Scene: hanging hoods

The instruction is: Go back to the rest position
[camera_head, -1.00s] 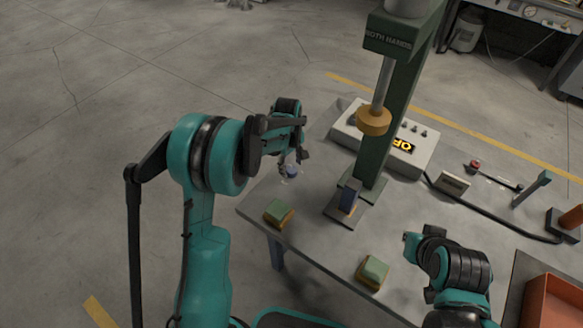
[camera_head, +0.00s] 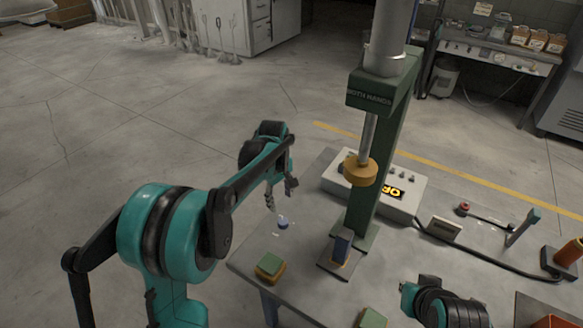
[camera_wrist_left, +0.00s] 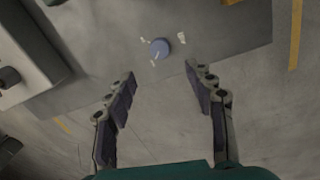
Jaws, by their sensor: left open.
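My left gripper (camera_head: 281,193) is open and empty. It hangs above the left edge of the grey table (camera_head: 300,240), just above and apart from a round blue knob (camera_head: 283,222) with white marks. In the left wrist view my two fingers (camera_wrist_left: 160,70) stand wide apart, with the blue knob (camera_wrist_left: 160,48) beyond their tips. My right arm (camera_head: 445,305) shows only in part at the bottom right, low over the table's front; its gripper fingers do not show.
A green press (camera_head: 379,170) rises from the table, with a blue block (camera_head: 342,245) beneath its yellow ram (camera_head: 360,170). A white control box (camera_head: 410,190) stands behind. Green-topped blocks (camera_head: 270,265) lie in front. Open floor (camera_head: 110,140) lies left.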

